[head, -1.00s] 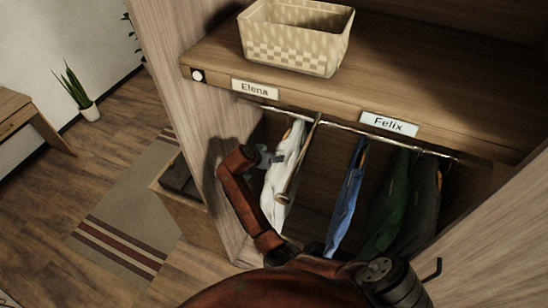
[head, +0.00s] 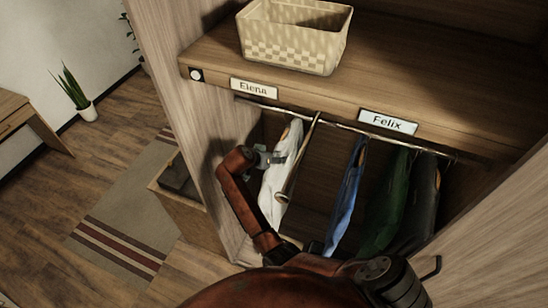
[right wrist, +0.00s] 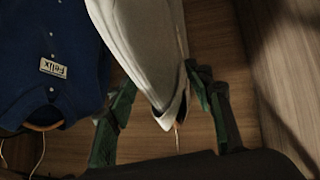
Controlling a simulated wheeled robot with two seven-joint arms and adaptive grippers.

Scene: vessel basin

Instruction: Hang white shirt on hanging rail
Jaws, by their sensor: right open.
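The white shirt (head: 275,190) hangs at the left end of the metal hanging rail (head: 340,128), below the Elena label. Its top is near the rail; the hook's contact is too small to make out. My right gripper (head: 277,158) is at the shirt's upper part. In the right wrist view, its two green fingers (right wrist: 164,118) are spread apart, with the white shirt (right wrist: 145,45) and its narrow end between them, not clamped. My left gripper is not in view.
A rod-like wooden piece (head: 301,160) hangs just right of the white shirt. Blue (head: 347,195), green (head: 385,205) and dark garments (head: 420,210) hang further right, near the Felix label (head: 388,121). A woven basket (head: 292,38) stands on the shelf above. The cabinet's side wall is close on the left.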

